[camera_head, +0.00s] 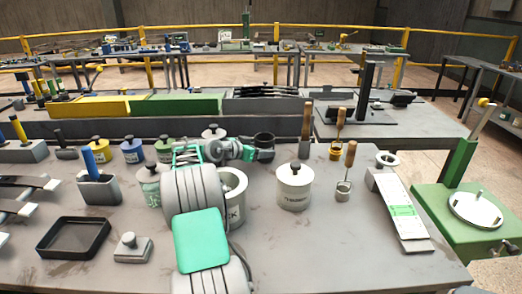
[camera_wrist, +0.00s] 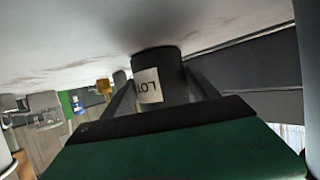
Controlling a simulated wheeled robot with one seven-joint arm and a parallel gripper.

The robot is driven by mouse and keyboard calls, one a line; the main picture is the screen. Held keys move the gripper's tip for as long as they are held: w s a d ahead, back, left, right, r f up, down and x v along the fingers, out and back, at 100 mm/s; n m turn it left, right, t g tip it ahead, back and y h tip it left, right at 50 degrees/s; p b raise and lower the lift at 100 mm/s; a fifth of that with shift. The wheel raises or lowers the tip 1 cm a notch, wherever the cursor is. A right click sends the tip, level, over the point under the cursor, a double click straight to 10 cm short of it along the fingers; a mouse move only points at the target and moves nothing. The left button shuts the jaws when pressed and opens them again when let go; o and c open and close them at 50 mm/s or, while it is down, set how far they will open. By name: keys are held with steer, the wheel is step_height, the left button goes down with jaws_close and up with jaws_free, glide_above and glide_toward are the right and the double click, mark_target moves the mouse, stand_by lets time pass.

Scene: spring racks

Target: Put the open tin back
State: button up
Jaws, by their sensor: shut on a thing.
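The open tin (camera_head: 264,138) is a small dark cylinder with an open top. It is upright near the back edge of the table, right of my arm. In the wrist view the tin (camera_wrist: 160,75) shows a pale label reading "LOT". My gripper (camera_head: 258,153) is shut on it, with one dark finger on each side in the wrist view. The tin's base is at or very near the tabletop; I cannot tell whether it touches. My arm hides part of the table in front of it.
A lidded white tin (camera_head: 294,188) and a grey pot (camera_head: 236,203) stand nearby. A lidded pale tin (camera_head: 213,133) is left of the gripper. Wooden-handled tools (camera_head: 306,125) stand to the right. A dark ledge (camera_head: 110,128) runs behind. The front right tabletop is clear.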

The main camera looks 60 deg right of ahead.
steer(key=o, duration=1.7)
steer(key=shift+f, duration=0.1)
steer(key=shift+w+a+r, duration=0.1)
steer(key=shift+a+r, duration=0.1)
steer(key=shift+r, duration=0.1)
steer(key=v, duration=1.1)
steer(key=shift+a+r, duration=0.1)
steer(key=shift+a, duration=0.2)
